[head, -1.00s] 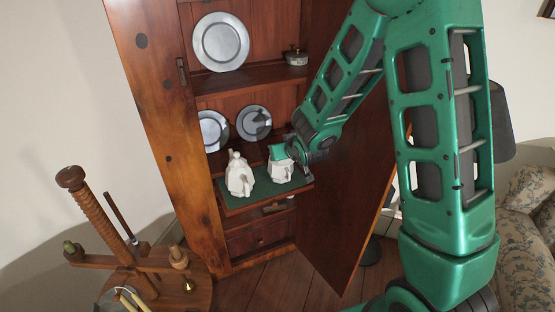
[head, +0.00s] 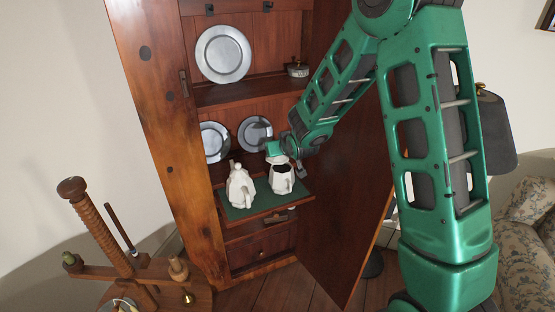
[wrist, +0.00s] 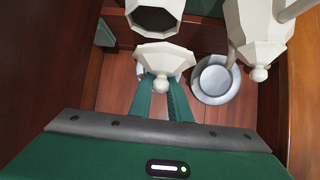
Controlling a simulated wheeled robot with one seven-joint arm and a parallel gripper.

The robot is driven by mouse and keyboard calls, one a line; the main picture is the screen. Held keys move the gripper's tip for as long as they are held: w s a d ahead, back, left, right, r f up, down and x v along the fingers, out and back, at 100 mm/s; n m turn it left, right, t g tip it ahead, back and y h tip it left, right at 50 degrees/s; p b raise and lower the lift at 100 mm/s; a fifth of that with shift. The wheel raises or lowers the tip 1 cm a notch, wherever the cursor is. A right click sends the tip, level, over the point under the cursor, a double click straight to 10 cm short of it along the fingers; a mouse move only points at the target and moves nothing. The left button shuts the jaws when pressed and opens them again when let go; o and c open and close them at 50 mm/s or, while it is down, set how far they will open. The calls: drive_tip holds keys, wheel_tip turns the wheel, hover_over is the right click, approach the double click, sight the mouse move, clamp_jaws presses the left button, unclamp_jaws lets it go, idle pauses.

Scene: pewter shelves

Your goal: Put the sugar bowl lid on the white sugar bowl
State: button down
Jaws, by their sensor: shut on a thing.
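The white sugar bowl (head: 282,180) stands upright on the green-topped pull-out shelf, its dark mouth open. In the wrist view the bowl (wrist: 155,32) is at the top edge, partly cut off. My gripper (head: 275,152) is behind and above the bowl, towards the cabinet's back. In the wrist view my gripper (wrist: 161,88) is shut on the knob of the white faceted sugar bowl lid (wrist: 165,58). The lid is apart from the bowl's mouth. In the head view only a small part of the lid (head: 279,160) shows beneath the fingers.
A white faceted lidded pot (head: 240,188) stands close left of the bowl; it also fills the wrist view's upper right (wrist: 258,35). Pewter plates (head: 255,133) lean behind on the shelf. The open cabinet door (head: 345,215) is to the right. A wooden stand (head: 135,265) is at lower left.

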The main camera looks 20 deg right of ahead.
sight(281, 157)
drive_tip(key=shift+w+d+f, duration=0.4)
drive_tip(key=shift+d, duration=0.15)
drive_tip(key=shift+w+d+f, duration=0.35)
drive_tip(key=shift+d+f, duration=0.05)
drive_tip(key=shift+d, duration=0.15)
wheel_tip(281, 157, down, 4)
drive_tip(key=shift+r, duration=0.25)
drive_tip(key=shift+s+f, duration=0.1)
drive_tip(key=shift+f, duration=0.2)
drive_tip(key=c, duration=1.7)
unclamp_jaws()
drive_tip(key=shift+f, duration=0.1)
drive_tip(key=shift+o, duration=0.2)
drive_tip(key=shift+s+r, duration=0.1)
drive_tip(key=shift+r, duration=0.2)
drive_tip(key=v, duration=1.1)
drive_tip(key=shift+s+r, duration=0.2)
drive_tip(key=shift+s, duration=0.05)
